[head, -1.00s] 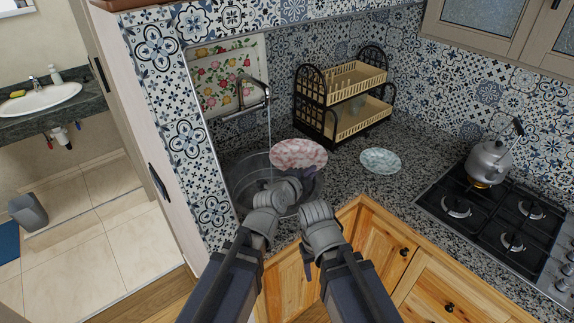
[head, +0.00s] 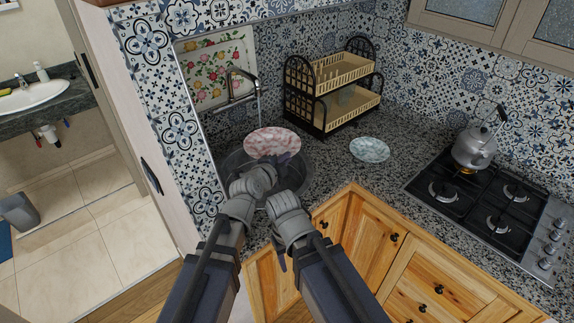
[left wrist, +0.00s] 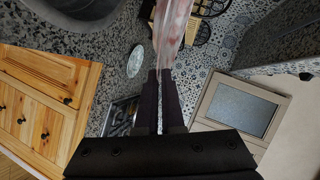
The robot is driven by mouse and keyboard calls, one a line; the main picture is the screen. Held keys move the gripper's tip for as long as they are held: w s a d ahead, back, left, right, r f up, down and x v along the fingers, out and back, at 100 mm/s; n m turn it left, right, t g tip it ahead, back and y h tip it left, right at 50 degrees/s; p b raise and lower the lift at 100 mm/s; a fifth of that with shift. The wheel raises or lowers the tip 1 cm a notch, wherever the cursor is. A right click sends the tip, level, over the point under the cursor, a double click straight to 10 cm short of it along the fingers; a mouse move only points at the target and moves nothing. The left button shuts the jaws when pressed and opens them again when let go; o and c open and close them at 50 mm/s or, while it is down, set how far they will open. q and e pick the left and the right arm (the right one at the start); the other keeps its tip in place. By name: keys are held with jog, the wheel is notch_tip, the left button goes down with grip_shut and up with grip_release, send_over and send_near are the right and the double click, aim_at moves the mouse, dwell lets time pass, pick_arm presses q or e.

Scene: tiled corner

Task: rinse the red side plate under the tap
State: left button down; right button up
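The red side plate (head: 272,142), patterned red and white, is held over the round metal sink (head: 232,172). My right gripper (head: 281,262) hangs low before the counter, mostly hidden by my arm.
A pale green plate (head: 370,150) lies on the granite counter right of the sink. A two-tier dish rack (head: 330,85) stands behind. A kettle (head: 474,148) sits on the gas hob (head: 490,195) at right. Wooden cabinets (head: 365,235) are below the counter.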

aim_at(287, 148)
pick_arm(q)
jog(key=shift+w+a+f+b, duration=0.25)
jog(key=shift+w+a, duration=0.05)
jog(key=shift+w, duration=1.5)
jog(key=shift+w+a+f+b, duration=0.25)
jog(key=shift+w+a+f, duration=0.05)
jog(key=shift+w, duration=1.5)
jog(key=shift+w+a+f+b, duration=0.25)
jog(key=shift+w+a, duration=0.05)
jog(key=shift+w, duration=1.5)
jog(key=shift+d, duration=0.2)
jog(key=shift+w+d, duration=0.1)
jog(key=shift+d, duration=0.2)
jog(key=shift+s+d, duration=0.2)
jog(key=shift+s, duration=1.05)
jog(key=shift+s+d, duration=0.2)
jog(key=shift+s, duration=1.05)
jog(key=shift+s, duration=0.1)
jog(key=s+d+r+p, duration=0.1)
jog(key=s+r+p, duration=0.2)
jog(key=s, duration=0.5)
jog(key=shift+s+d, duration=0.25)
jog(key=shift+s, duration=0.1)
